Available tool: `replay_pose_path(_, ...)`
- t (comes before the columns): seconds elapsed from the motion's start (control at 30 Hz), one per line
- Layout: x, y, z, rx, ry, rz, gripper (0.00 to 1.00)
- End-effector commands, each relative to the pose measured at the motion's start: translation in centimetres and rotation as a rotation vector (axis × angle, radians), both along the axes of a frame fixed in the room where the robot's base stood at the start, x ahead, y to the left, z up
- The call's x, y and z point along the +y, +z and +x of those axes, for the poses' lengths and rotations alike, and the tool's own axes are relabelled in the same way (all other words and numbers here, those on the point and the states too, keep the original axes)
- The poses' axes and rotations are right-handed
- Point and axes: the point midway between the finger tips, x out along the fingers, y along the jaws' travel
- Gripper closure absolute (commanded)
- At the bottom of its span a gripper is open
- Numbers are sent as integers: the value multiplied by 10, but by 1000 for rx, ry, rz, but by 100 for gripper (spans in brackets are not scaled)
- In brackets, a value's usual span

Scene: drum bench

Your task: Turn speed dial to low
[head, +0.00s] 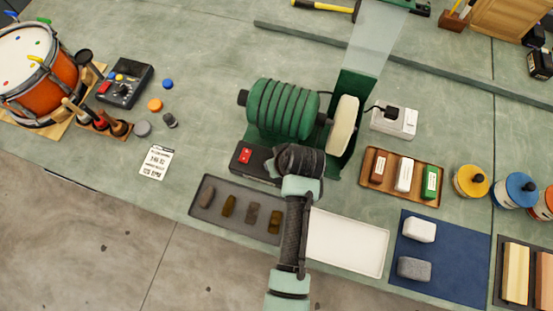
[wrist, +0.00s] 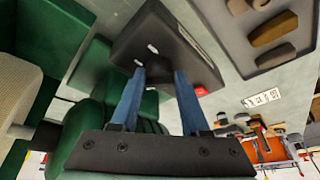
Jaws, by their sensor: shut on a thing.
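The dark control box (head: 247,159) of the green machine carries a red switch (head: 245,155). In the wrist view the control box (wrist: 165,35) fills the top middle, with the red switch (wrist: 201,90) at its lower right corner. Two small white marks show on its face near the fingertips. My gripper (wrist: 160,75) has its two blue fingers against this face, a little apart, shut on the speed dial. The dial is dark and mostly hidden between them, so its pointer setting cannot be read. In the head view my wrist covers the box's right part and the fingertips.
The green ribbed drum (head: 283,110) and pale wheel (head: 343,127) stand just behind my gripper. A grey tray of stones (head: 207,212) and a white tray (head: 345,242) lie in front. A wooden tray of bars (head: 372,187) is at the right. Bench left of the box is mostly clear.

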Motion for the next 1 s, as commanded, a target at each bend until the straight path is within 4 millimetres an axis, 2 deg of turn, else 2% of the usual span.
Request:
replay_pose_path(0.6,-4,0,5,-5,532,-1,100)
replay_pose_path(1.0,-4,1,6,-6,697,-3,100)
